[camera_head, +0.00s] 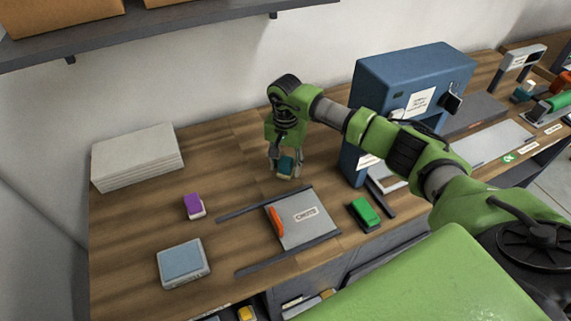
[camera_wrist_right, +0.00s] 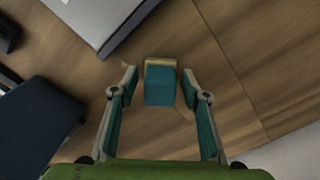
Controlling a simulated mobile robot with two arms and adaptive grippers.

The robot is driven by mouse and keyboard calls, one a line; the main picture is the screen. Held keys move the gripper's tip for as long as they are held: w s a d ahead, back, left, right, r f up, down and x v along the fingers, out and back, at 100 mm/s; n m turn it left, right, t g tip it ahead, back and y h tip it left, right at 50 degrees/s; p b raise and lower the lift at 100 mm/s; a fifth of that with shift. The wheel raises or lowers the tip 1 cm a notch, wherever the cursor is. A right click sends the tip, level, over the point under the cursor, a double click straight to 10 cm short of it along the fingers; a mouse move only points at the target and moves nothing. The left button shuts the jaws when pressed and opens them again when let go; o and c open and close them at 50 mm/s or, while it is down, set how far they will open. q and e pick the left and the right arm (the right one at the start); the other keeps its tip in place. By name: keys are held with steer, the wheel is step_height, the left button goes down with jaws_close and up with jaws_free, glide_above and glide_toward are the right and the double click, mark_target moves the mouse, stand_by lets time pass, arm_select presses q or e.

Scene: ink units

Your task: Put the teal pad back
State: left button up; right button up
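The teal pad (camera_head: 285,165) is a small teal block with a pale tan part along one side. It is on or just above the wooden table, left of the blue machine. My right gripper (camera_head: 286,170) reaches down over it from above. In the right wrist view the teal pad (camera_wrist_right: 160,88) lies between the two fingertips (camera_wrist_right: 160,83), with a visible gap on each side, so the gripper is open around it. Whether the pad touches the table is hard to tell. My left gripper is not in view.
A grey plate (camera_head: 307,222) with an orange pad (camera_head: 276,221) lies between dark rails. A purple pad (camera_head: 193,205), a green pad (camera_head: 365,211) and a blue-grey box (camera_head: 183,261) stand nearby. A blue machine (camera_head: 404,76) is close on the right; a paper stack (camera_head: 138,160) is at left.

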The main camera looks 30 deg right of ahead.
mark_target(286, 161)
steer(key=shift+r, duration=0.2)
steer(key=shift+w+r, duration=0.1)
steer(key=shift+r, duration=0.25)
step_height(286, 161, up, 10)
steer(key=b, duration=0.3)
steer(key=shift+r+b, duration=0.25)
steer(key=shift+b, duration=0.1)
steer(key=shift+r, duration=0.35)
